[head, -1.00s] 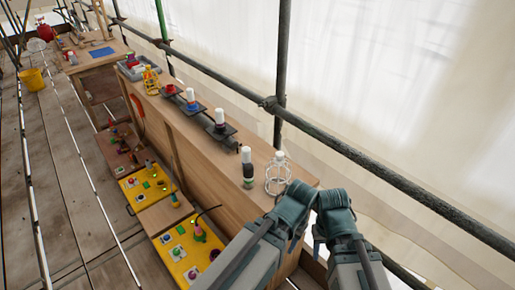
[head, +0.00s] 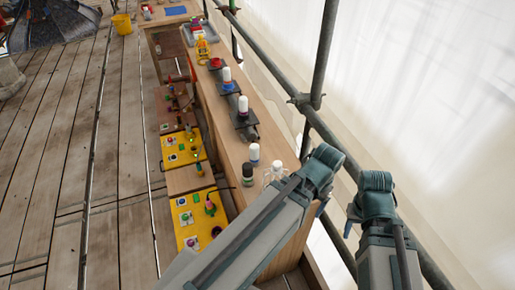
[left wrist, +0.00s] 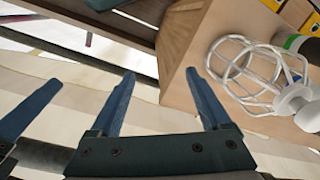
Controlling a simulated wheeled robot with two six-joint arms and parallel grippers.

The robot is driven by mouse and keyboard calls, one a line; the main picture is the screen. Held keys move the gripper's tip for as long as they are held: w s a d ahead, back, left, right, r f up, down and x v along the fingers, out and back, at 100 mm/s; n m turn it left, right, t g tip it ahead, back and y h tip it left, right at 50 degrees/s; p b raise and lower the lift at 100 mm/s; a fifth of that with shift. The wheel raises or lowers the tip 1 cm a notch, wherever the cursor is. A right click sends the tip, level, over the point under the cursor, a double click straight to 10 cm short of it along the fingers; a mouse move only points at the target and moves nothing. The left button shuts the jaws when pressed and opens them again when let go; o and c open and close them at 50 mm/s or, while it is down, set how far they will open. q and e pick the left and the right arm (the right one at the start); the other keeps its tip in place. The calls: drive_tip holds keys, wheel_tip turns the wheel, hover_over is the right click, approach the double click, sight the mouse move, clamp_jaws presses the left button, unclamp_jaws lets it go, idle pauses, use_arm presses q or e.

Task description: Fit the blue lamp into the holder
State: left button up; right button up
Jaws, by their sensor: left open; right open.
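A white lamp with a blue band (head: 254,154) stands upright near the near end of the wooden bench in the head view. A short dark cylinder with a green rim (head: 248,174), which looks like a holder, stands close in front of it. A white wire cage (head: 272,172) stands beside them, partly behind my left arm; it shows larger in the left wrist view (left wrist: 245,72). My left gripper (left wrist: 163,88) is open and empty, beside the bench's end. My right gripper (head: 351,226) is further right, off the bench, its fingers only partly seen.
Further along the bench (head: 262,132) are dark stands with white lamps, one with a purple band (head: 243,106) and one with blue (head: 228,80), and a yellow cage (head: 203,48). Yellow panels (head: 200,216) sit lower left. Scaffold tubes (head: 322,55) run along the right.

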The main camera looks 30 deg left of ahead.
use_arm(q)
drive_tip(key=w+a+r+n+p, duration=0.2)
drive_tip(key=w+a+r+p, duration=0.1)
drive_tip(key=a+r+p, duration=0.65)
use_arm(e)
wheel_tip(320, 180, up, 11)
drive_tip(key=b, duration=0.1)
use_arm(q)
drive_tip(key=n, duration=1)
hover_over(254, 145)
drive_tip(key=shift+h, duration=0.4)
drive_tip(key=f+b, duration=0.2)
drive_tip(key=b, duration=0.1)
drive_tip(key=f+b, duration=0.5)
drive_tip(key=b, duration=0.1)
drive_tip(key=shift+w+d+f+b, duration=0.2)
drive_tip(key=shift+w+f+b, duration=0.1)
drive_tip(key=shift+f, duration=0.1)
use_arm(e)
wheel_tip(254, 145, down, 9)
drive_tip(key=shift+s+f, duration=0.1)
drive_tip(key=shift+f, duration=0.05)
use_arm(q)
drive_tip(key=f+b, duration=0.5)
drive_tip(key=shift+s+a+f, duration=0.1)
drive_tip(key=shift+s+f, duration=0.05)
drive_tip(key=shift+s, duration=0.15)
use_arm(e)
wheel_tip(254, 145, down, 5)
drive_tip(key=shift+f, duration=0.1)
